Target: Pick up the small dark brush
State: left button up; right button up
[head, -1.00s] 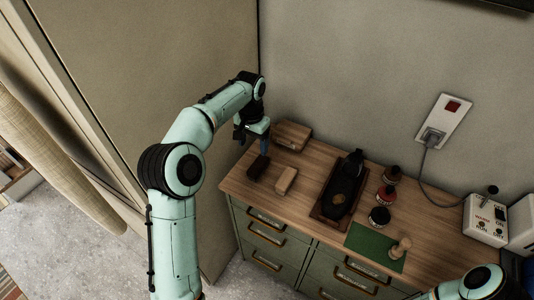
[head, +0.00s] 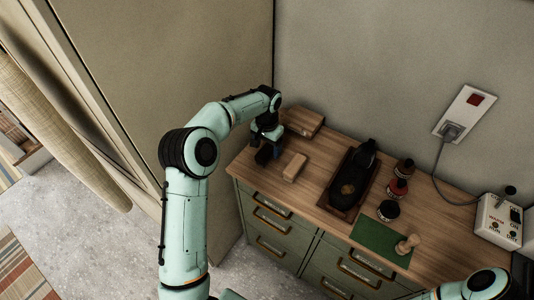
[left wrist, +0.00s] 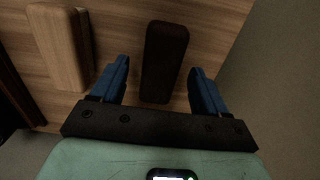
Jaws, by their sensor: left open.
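The small dark brush (left wrist: 164,58) lies on the wooden cabinet top, between the two blue fingers of my left gripper (left wrist: 159,70) in the left wrist view. The fingers are open, with a gap on each side of the brush. In the head view the brush (head: 264,155) shows only partly, under my left gripper (head: 268,146). A pale wooden brush (head: 294,167) lies just to its right; it also shows at the left of the wrist view (left wrist: 60,45). My right gripper is out of view.
A brown box (head: 304,121) stands behind the brushes. To the right are a dark tray (head: 329,207) with a black shoe, several small jars (head: 388,210), a green mat (head: 379,244) and a white switch box (head: 497,222). A wall closes the back.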

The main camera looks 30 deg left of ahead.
pick_arm(q)
notch_tip(320, 180, down, 2)
jog(key=shift+f, duration=0.1)
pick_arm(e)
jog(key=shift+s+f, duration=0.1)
pick_arm(q)
jog(key=c, duration=1.1)
jog(key=shift+o, duration=0.2)
notch_tip(320, 180, up, 15)
jog(key=p, duration=0.2)
notch_tip(320, 180, up, 5)
send_over(267, 149)
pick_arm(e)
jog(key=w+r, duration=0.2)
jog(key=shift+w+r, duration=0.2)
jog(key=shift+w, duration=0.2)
